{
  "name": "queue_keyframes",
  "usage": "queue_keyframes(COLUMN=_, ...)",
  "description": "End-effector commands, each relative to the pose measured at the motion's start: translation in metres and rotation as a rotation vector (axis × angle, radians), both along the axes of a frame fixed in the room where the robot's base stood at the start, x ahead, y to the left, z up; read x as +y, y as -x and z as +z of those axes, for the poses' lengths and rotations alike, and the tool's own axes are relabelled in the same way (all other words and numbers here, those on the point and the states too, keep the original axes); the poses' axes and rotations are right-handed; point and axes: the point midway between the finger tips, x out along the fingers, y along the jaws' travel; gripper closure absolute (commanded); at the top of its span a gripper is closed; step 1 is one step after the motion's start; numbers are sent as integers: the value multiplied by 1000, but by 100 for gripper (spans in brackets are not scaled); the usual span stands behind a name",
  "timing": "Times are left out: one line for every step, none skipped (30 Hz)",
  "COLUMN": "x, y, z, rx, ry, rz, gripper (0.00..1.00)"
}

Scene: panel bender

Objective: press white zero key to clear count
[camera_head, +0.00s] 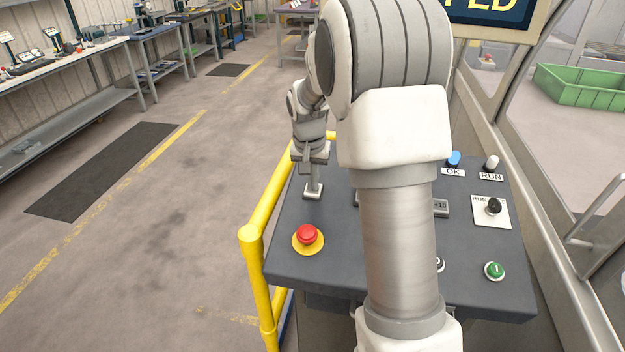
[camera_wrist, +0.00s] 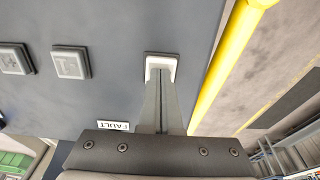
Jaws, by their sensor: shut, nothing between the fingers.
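My gripper (camera_head: 313,183) is shut and points down at the far left part of the dark control panel (camera_head: 340,240). A white square key (camera_head: 313,194) sits right under its fingertips. In the wrist view the shut fingers of my gripper (camera_wrist: 161,72) overlap this white key (camera_wrist: 152,61), and its rim shows around the tips. Its legend is hidden by the fingers. I cannot tell whether the tips touch it or whether it is pressed down. Two greyer square keys, a nearer one (camera_wrist: 70,63) and a farther one (camera_wrist: 14,60), lie in a row to its left.
A red emergency stop (camera_head: 307,234) on a yellow base is near the key. A yellow rail (camera_head: 262,205) runs along the panel's left edge. A +10 key (camera_head: 440,208), black selector knob (camera_head: 493,206) and green button (camera_head: 494,270) lie to the right. My arm hides the panel's middle.

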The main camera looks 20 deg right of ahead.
Motion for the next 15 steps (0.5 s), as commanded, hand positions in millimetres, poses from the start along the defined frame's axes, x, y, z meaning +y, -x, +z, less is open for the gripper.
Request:
queue_keyframes(x=0, y=0, z=0, rx=0, ry=0, rz=0, gripper=100)
queue_keyframes(x=0, y=0, z=0, rx=0, ry=0, rz=0, gripper=100)
queue_keyframes(x=0, y=0, z=0, rx=0, ry=0, rz=0, gripper=100)
queue_keyframes(x=0, y=0, z=0, rx=0, ry=0, rz=0, gripper=100)
queue_keyframes(x=0, y=0, z=0, rx=0, ry=0, rz=0, gripper=100)
queue_keyframes(x=0, y=0, z=0, rx=0, ry=0, rz=0, gripper=100)
queue_keyframes(x=0, y=0, z=0, rx=0, ry=0, rz=0, gripper=100)
queue_keyframes(x=0, y=0, z=-1, rx=0, ry=0, rz=0, gripper=100)
queue_keyframes(x=0, y=0, z=-2, rx=0, ry=0, rz=0, gripper=100)
queue_keyframes(x=0, y=0, z=-4, rx=0, ry=0, rz=0, gripper=100)
queue_keyframes(x=0, y=-1, z=-6, rx=0, ry=0, rz=0, gripper=100)
queue_keyframes(x=0, y=-2, z=-10, rx=0, ry=0, rz=0, gripper=100)
queue_keyframes(x=-1, y=-2, z=-13, rx=-1, ry=-1, rz=0, gripper=100)
queue_keyframes(x=-1, y=-3, z=-16, rx=-1, ry=-1, rz=0, gripper=100)
queue_keyframes(x=-1, y=-3, z=-19, rx=0, ry=-1, rz=0, gripper=100)
